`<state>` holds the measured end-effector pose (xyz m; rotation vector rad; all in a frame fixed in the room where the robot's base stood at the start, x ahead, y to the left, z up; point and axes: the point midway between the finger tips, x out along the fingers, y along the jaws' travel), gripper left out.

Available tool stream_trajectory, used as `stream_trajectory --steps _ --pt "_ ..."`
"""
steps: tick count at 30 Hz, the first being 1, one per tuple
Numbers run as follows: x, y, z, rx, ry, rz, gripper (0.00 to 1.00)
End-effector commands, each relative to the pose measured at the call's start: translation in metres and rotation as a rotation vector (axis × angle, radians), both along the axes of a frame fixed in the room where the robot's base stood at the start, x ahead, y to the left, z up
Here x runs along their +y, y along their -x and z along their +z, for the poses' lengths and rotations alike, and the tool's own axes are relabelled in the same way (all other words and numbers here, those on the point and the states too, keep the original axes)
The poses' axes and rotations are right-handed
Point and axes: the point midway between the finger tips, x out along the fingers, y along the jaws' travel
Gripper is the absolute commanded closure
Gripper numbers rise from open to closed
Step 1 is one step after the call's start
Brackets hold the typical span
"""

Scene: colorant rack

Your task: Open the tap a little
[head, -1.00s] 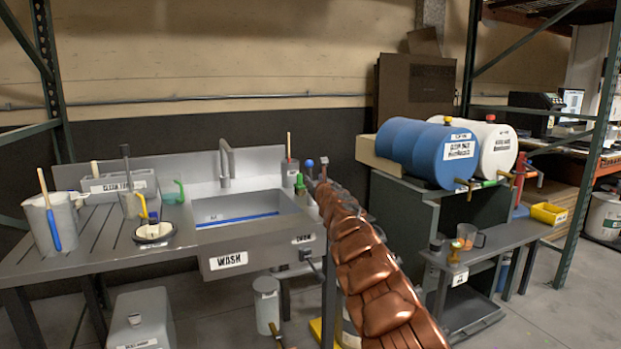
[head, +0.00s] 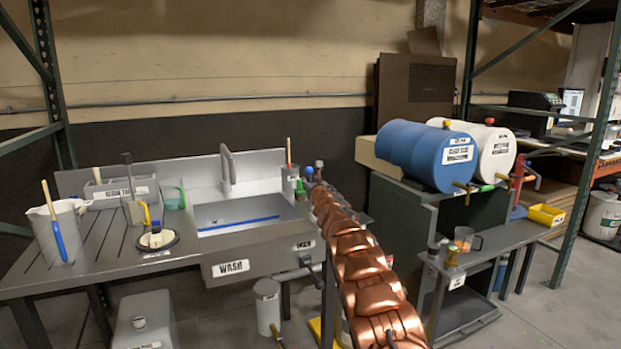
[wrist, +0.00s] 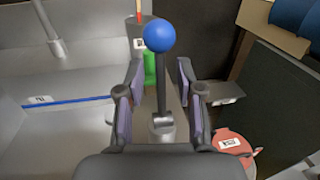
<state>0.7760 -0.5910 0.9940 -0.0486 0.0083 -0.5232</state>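The tap lever is a dark upright stem with a blue ball knob (wrist: 160,36) on a metal base (wrist: 161,128) in the wrist view. In the head view the small blue knob (head: 309,170) shows at the sink's back right corner. My gripper (wrist: 161,72) is open, with one finger on each side of the stem and a visible gap to each. The knob appears beyond the fingertips. In the head view my copper-coloured arm reaches toward this corner and my fingers are hard to make out. The grey spout (head: 229,166) stands behind the basin (head: 240,213).
A green object (wrist: 150,68) stands just behind the lever, beside a pot with a brush. A red lid-like item (wrist: 236,142) is at lower right in the wrist view. Blue (head: 428,155) and white drums (head: 494,152) lie on a stand at right. Cups and a jug (head: 58,232) stand on the left drainboard.

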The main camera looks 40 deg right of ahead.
Motion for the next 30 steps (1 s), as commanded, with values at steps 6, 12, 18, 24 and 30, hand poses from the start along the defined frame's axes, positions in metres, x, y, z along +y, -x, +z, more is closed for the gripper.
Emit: stream_trajectory --steps 6,12,18,24,30 --pt "-0.006 -0.01 0.001 0.001 -0.005 0.0 0.64" --pt "-0.009 -0.015 -0.001 0.004 -0.001 -0.002 0.64" --pt "-0.01 -0.016 -0.003 0.005 -0.001 -0.002 0.64" --pt "-0.01 -0.016 -0.003 0.005 -0.001 -0.002 0.64" --pt "-0.01 -0.016 -0.003 0.004 0.0 -0.003 0.82"
